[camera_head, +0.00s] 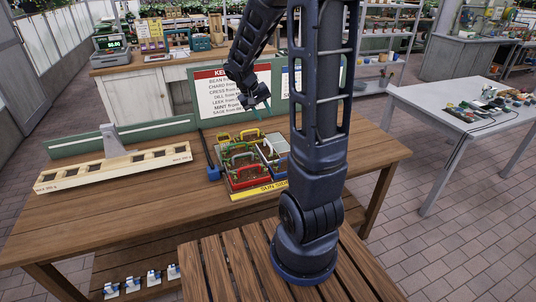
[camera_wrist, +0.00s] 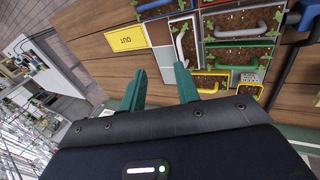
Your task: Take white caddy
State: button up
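The white caddy (camera_wrist: 180,43) is a small soil-filled box with a pale handle and green sprouts. In the head view the white caddy (camera_head: 269,150) stands on the right side of the caddy cluster on the wooden table. My gripper (camera_head: 260,107) hangs above the back of the cluster. In the wrist view its two teal fingers (camera_wrist: 160,86) are apart with nothing between them.
A yellow OUT label (camera_wrist: 127,38) lies nearby. The table's front left (camera_head: 130,215) is clear.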

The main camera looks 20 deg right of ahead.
jog(key=h, duration=0.2)
send_near(268, 143)
jog(key=shift+n+g, duration=0.3)
jog(key=shift+n, duration=0.1)
jog(key=d+f, duration=0.1)
jog(key=f, duration=0.1)
jog(key=w+d+f, duration=0.1)
jog(key=d, duration=0.1)
jog(key=shift+w+d+f, duration=0.15)
jog(key=shift+d+f, duration=0.05)
jog(key=shift+f, duration=0.2)
jog(key=shift+s+a+x, duration=0.15)
jog(key=shift+x, duration=1.25)
jog(key=shift+s+a+x, duration=0.1)
jog(key=shift+x, duration=1.3)
jog(key=shift+f, duration=0.2)
jog(key=shift+c, duration=0.4)
grip_shut()
